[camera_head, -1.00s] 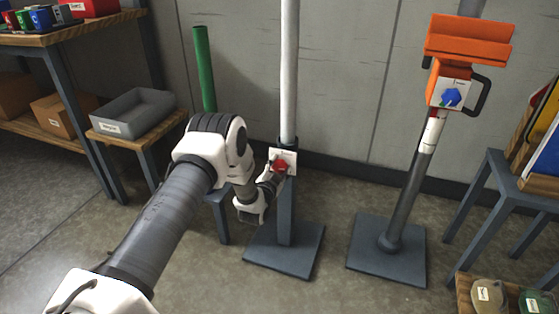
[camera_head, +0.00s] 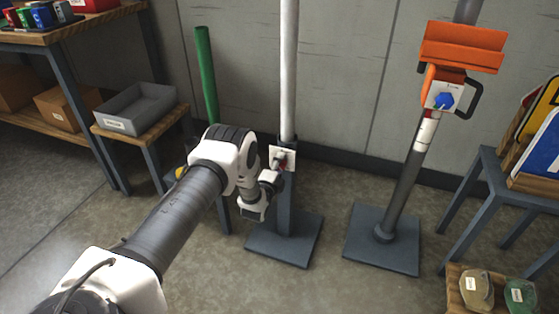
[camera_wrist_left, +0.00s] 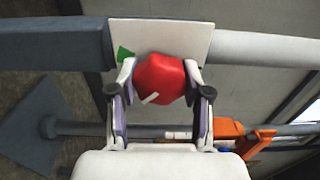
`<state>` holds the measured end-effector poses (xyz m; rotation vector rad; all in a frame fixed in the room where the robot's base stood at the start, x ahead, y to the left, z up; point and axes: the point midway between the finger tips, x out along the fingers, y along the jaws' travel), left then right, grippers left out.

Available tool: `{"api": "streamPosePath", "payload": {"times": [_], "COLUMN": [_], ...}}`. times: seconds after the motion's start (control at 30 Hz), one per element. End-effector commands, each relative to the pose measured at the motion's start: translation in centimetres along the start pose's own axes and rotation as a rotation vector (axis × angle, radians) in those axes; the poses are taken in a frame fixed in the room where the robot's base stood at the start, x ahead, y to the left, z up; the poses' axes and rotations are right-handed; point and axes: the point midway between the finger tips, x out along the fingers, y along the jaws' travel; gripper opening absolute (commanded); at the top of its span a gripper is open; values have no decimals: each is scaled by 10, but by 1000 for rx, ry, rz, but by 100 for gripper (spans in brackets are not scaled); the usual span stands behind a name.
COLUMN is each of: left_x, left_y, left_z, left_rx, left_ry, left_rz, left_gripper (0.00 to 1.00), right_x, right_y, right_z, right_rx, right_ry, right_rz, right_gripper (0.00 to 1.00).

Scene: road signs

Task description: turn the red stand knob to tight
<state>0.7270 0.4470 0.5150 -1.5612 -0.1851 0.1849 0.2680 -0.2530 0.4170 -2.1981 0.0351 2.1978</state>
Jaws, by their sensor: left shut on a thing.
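The red stand knob (camera_wrist_left: 160,80) sits on a white plate (camera_wrist_left: 188,38) on the stand with the white pole. In the left wrist view it is between the two fingers of my left gripper (camera_wrist_left: 158,92), which is shut on it. A white pointer mark shows at the knob's lower left, and a green patch (camera_wrist_left: 125,54) shows on the plate to its left. In the head view my left gripper (camera_head: 275,170) reaches the plate (camera_head: 284,157) and hides most of the knob. My right gripper is out of view.
A second stand with an orange clamp head (camera_head: 460,48) and a blue knob (camera_head: 444,101) stands to the right. A grey bin (camera_head: 136,108) is on a small table at left. A green pole (camera_head: 206,75) stands behind my arm. Signs (camera_head: 540,140) rest on a rack at right.

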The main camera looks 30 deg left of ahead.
Motion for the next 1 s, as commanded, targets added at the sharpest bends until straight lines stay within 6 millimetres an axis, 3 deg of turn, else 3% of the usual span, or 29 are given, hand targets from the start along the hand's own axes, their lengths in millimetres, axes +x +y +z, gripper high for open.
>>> {"api": "streamPosePath", "payload": {"times": [1.0], "left_x": [0], "left_y": [0], "left_z": [0], "left_rx": [932], "left_ry": [1], "left_rz": [1], "left_gripper": [14], "right_x": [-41], "right_y": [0], "right_z": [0], "right_rx": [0], "right_ry": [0], "right_rz": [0], "right_gripper": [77]}}
